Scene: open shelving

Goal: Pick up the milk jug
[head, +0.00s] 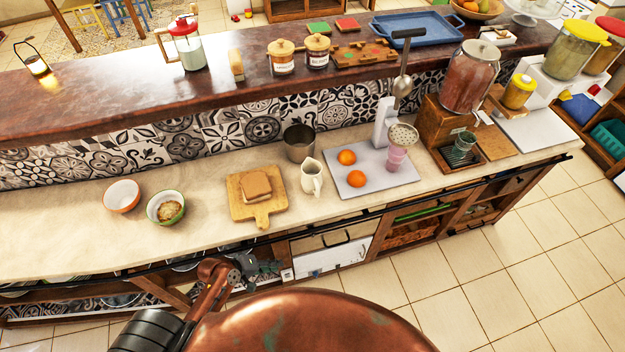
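A small white jug (312,180), which fits the milk jug, stands upright on the cream lower counter. It is between a wooden board with bread and a pale board with oranges. Its handle side faces the front right. My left gripper (268,268) is below and in front of the counter's front edge, to the left of the jug and well apart from it. It is small and dark here, and I cannot tell whether its fingers are open or shut. My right gripper is not in view.
A metal cup (299,143) stands close behind the jug. The bread board (263,208) is left of it, and the pale board (374,188) with two oranges and a juicer is right. Two bowls (122,196) (166,208) stand further left. The counter's front edge lies between gripper and jug.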

